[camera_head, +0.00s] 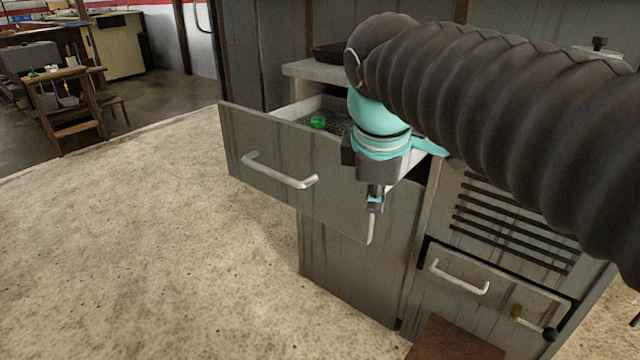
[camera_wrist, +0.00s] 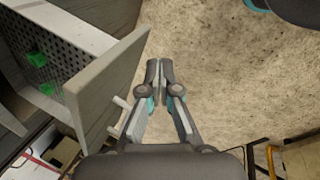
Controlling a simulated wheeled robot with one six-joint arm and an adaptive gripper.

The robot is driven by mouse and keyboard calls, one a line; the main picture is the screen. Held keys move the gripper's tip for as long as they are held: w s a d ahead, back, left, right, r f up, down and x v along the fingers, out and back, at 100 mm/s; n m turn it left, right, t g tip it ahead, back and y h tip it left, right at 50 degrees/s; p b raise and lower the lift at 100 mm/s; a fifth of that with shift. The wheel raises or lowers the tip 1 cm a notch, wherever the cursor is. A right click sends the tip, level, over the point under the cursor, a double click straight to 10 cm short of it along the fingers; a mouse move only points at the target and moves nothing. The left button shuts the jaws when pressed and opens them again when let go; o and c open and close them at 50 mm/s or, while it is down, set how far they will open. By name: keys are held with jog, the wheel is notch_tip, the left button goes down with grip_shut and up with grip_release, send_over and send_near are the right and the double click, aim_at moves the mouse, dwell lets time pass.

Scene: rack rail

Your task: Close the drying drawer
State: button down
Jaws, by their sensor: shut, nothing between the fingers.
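The drying drawer, with a grey weathered front (camera_head: 265,155) and a white bar handle (camera_head: 280,172), stands pulled out from the cabinet in the head view. It has a perforated floor and a green item (camera_head: 318,122) inside. The wrist view shows the drawer front (camera_wrist: 105,85) at left, with two green pieces (camera_wrist: 37,59) behind it. My gripper (camera_head: 375,206) is shut and empty, pointing down by the right part of the front. In the wrist view my fingertips (camera_wrist: 160,66) are together over the floor, on the outer side of the front. I cannot tell whether they touch it.
A lower drawer (camera_head: 490,295) at right looks slightly open. A brown block (camera_head: 455,340) sits at the bottom. Open floor (camera_head: 150,260) lies to the left.

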aim_at(317, 178)
jog(key=w+a+r+n+h+b, duration=0.1)
jog(key=w+a+r+n, duration=0.15)
jog(key=a+n, duration=0.4)
jog(key=w+a+r+n+h+b, duration=0.1)
jog(key=w+a+r+n, duration=0.1)
jog(key=w+a+n, duration=0.35)
jog(key=shift+n, duration=0.5)
jog(key=b+x, duration=0.3)
jog(key=x, duration=0.6)
jog(key=shift+w+d+f, duration=0.15)
jog(key=shift+d+f, duration=0.1)
jog(key=shift+f, duration=0.05)
jog(key=shift+w+d, duration=0.4)
jog(key=shift+w, duration=0.15)
